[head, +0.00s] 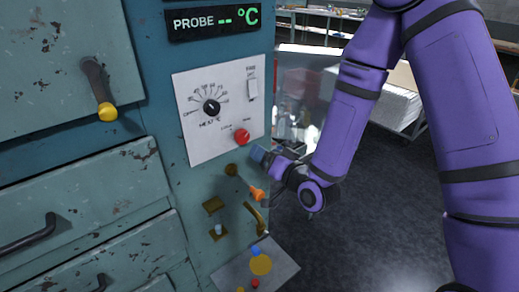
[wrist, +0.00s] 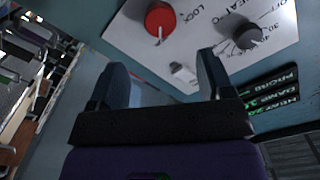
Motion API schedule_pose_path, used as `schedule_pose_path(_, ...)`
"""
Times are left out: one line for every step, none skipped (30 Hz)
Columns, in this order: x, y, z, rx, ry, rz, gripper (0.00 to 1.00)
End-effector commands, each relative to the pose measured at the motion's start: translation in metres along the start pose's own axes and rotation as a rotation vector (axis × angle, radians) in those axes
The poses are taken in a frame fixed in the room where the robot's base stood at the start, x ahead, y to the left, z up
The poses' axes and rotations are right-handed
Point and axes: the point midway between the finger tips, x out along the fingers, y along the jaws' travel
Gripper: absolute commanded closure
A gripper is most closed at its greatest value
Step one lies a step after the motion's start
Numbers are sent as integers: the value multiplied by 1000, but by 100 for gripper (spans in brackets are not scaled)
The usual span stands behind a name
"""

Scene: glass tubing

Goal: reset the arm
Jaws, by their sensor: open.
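My gripper (head: 259,154) is in front of the teal cabinet, just right of and below the white control panel (head: 195,135). In the wrist view its two dark fingers (wrist: 161,80) stand wide apart with nothing held between them. The panel's red knob (head: 241,136) is close to my gripper, up and to its left in the head view. The red knob also shows in the wrist view (wrist: 160,18), beyond the fingertips. My purple arm reaches in from the upper right. Whether a finger touches the panel cannot be told.
The panel carries a black dial (head: 211,106) and a white switch (head: 252,89). An orange-tipped lever (head: 257,193) and a brass handle (head: 256,219) sit below my gripper. A yellow-knobbed handle (head: 107,111) and drawers are left. Dark floor (head: 370,220) is clear at right.

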Motion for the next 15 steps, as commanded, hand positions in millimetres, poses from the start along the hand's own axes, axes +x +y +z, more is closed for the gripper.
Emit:
schedule_pose_path(-2, 0, 0, 0, 0, 0, 26)
schedule_pose_path(-2, 0, 0, 0, 1, 0, 26)
schedule_pose_path(-3, 0, 0, 0, 1, 0, 26)
schedule_pose_path(-3, 0, 0, 0, 1, 0, 26)
schedule_pose_path(-3, 0, 0, 0, 1, 0, 26)
schedule_pose_path(-3, 0, 0, 0, 1, 0, 26)
schedule_pose_path(-3, 0, 0, 0, 1, 0, 26)
schedule_pose_path(-3, 0, 0, 0, 1, 0, 26)
schedule_pose_path(-3, 0, 0, 0, 1, 0, 26)
schedule_pose_path(-3, 0, 0, 0, 1, 0, 26)
schedule_pose_path(-3, 0, -1, -1, 1, 0, 26)
schedule_pose_path(-2, 0, -2, -5, -2, 2, 26)
schedule_pose_path(-2, 0, -3, -10, -5, 4, 26)
schedule_pose_path(-2, 0, -5, -18, -9, 8, 26)
schedule_pose_path(-1, 0, -9, -31, -20, 16, 26)
